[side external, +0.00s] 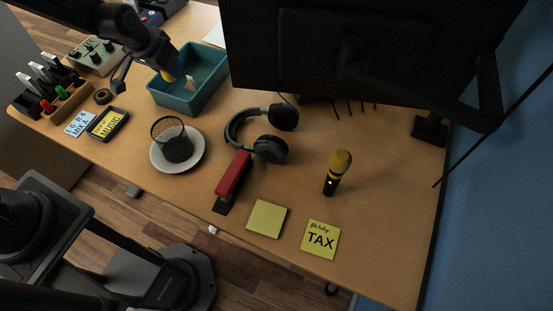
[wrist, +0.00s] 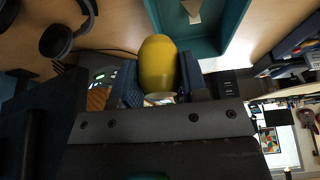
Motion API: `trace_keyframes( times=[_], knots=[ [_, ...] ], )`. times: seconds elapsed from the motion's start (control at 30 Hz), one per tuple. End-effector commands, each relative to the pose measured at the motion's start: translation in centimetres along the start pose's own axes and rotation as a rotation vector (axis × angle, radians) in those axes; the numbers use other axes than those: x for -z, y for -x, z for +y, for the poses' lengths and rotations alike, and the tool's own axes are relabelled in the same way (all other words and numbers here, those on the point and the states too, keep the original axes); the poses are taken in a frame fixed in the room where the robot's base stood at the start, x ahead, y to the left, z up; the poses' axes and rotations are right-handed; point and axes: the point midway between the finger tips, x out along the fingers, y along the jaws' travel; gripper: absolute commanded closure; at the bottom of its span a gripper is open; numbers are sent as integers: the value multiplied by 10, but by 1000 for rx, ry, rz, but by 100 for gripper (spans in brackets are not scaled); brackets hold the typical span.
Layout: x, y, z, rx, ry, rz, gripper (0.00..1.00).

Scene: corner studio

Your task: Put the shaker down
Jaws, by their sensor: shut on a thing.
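The shaker is a yellow egg shape (wrist: 158,65), held upright-looking between the two fingers of my gripper (wrist: 160,82) in the wrist view. Its lower end is hidden by the gripper. In the side view my gripper (side external: 157,70) is at the back left of the desk, shut on the shaker (side external: 169,77), which shows as a small yellow patch against the left part of a teal bin (side external: 212,88). I cannot tell its exact height or whether it is over the rim. The bin (wrist: 228,35) also shows beyond the shaker in the wrist view.
A pale wedge (side external: 190,83) lies in the bin. A mesh cup (side external: 172,140) stands on a white plate (side external: 192,160). Headphones (side external: 270,148), a red stapler (side external: 233,178) and a yellow-headed microphone (side external: 337,172) are rightward. A monitor (side external: 300,50) overhangs the back.

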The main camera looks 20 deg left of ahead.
Motion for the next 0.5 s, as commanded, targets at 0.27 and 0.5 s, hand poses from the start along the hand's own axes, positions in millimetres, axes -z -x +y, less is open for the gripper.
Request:
trace_keyframes(
  times=[0.27, 0.5],
  knots=[
    [-14, -27, 148, -76, -191, -17, 83],
    [-54, -44, 256, -114, -298, -10, 83]
  ],
)
